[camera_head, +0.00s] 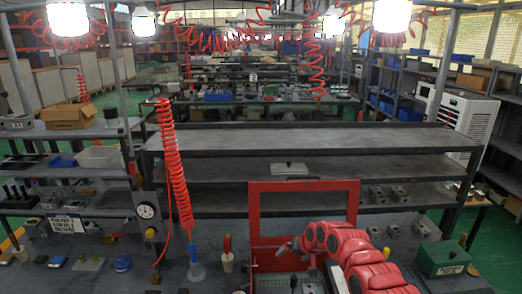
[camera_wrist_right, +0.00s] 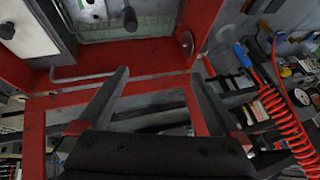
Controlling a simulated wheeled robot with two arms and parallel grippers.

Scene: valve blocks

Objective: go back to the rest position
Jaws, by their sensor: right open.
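My right arm comes in from the lower right in the head view. Its gripper (camera_head: 287,246) is in front of the red frame (camera_head: 254,215) on the workbench. In the right wrist view my right gripper (camera_wrist_right: 160,76) is open, with its two fingers spread and nothing between them. The red frame (camera_wrist_right: 34,140) shows behind and between the fingers there. I cannot tell whether a finger touches it. My left gripper is not in view.
A coiled red hose (camera_head: 175,165) hangs left of the frame. A green box (camera_head: 442,258) stands at the right of the bench. Several metal valve blocks (camera_head: 398,194) sit on the shelf behind my arm. A grey shelf (camera_head: 220,172) behind is mostly clear.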

